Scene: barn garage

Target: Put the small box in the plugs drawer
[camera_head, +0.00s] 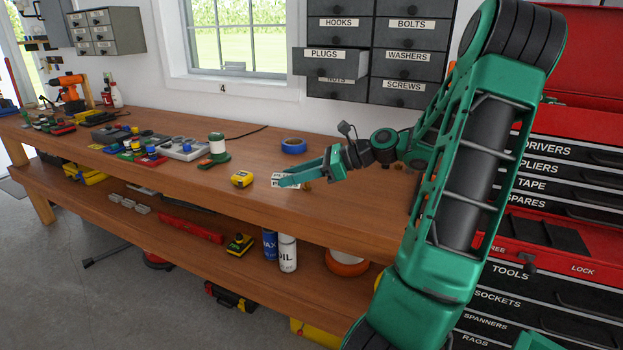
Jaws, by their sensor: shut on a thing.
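My gripper (305,176) reaches in from the right over the wooden workbench, its fingers pointing left. It is shut on a small white box (278,179), which shows at the fingertips, at or just above the bench top. Part of the box is hidden behind the fingers. The plugs drawer (330,64), labelled PLUGS, is pulled out from the grey wall cabinet above and behind my gripper. The inside of the drawer is mostly not visible from here.
The cabinet's other drawers, such as WASHERS (407,64), look closed. On the workbench (330,218) are a yellow tape measure (242,179), blue tape (293,146) and a green-based spool (217,148). A red tool chest (570,190) stands at the right. Small brown items lie beside my gripper.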

